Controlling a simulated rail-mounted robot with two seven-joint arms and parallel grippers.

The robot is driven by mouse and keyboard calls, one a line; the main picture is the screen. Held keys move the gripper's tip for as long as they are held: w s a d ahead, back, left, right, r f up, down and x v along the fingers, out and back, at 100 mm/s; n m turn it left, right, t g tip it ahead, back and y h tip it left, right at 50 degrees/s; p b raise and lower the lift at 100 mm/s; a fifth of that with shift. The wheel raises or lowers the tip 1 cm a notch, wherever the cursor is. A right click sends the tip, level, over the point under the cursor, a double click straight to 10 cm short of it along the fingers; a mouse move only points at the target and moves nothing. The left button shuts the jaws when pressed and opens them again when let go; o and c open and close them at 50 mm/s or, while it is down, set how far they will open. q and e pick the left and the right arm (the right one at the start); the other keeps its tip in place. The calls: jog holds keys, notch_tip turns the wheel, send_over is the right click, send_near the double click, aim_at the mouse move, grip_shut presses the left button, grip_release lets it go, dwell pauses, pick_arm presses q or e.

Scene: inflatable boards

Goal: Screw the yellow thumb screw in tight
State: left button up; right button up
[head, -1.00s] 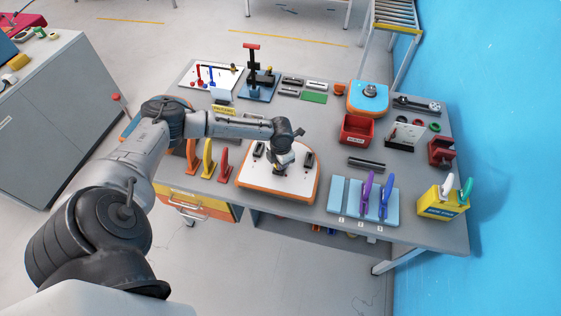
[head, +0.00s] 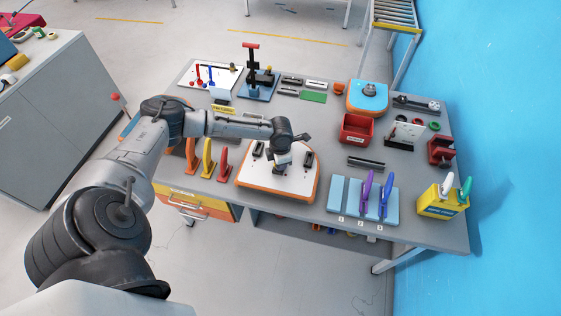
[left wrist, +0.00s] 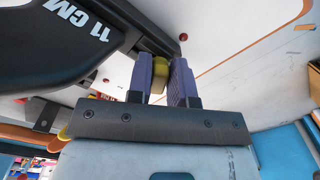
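The yellow thumb screw (left wrist: 160,72) shows in the left wrist view, between the two purple fingers of my left gripper (left wrist: 163,65). The fingers are close against both sides of it and look shut on it. In the head view my left gripper (head: 282,166) points down at the white, orange-edged board (head: 262,184). The screw is mostly hidden there by the gripper, and how deep it sits cannot be seen. A black part marked "11 CM" (left wrist: 70,40) lies close beside the fingers. My right gripper is not in view.
Black blocks (head: 308,160) stand on the board near the gripper. Orange, yellow and red upright pieces (head: 207,158) stand to its left. A light blue rack with purple and blue handles (head: 350,205) is at right, and a red bin (head: 355,129) behind.

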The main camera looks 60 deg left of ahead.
pick_arm(q)
jog(key=o, duration=0.4)
notch_tip(320, 180, up, 5)
jog(key=p, duration=0.4)
jog(key=shift+p, duration=0.35)
jog(key=shift+r+n+p, duration=0.1)
jog(key=shift+n+p, duration=0.25)
jog(key=shift+n, duration=0.05)
jog(key=shift+a+n+p, duration=0.1)
jog(key=shift+n+p, duration=0.65)
jog(key=shift+n, duration=0.95)
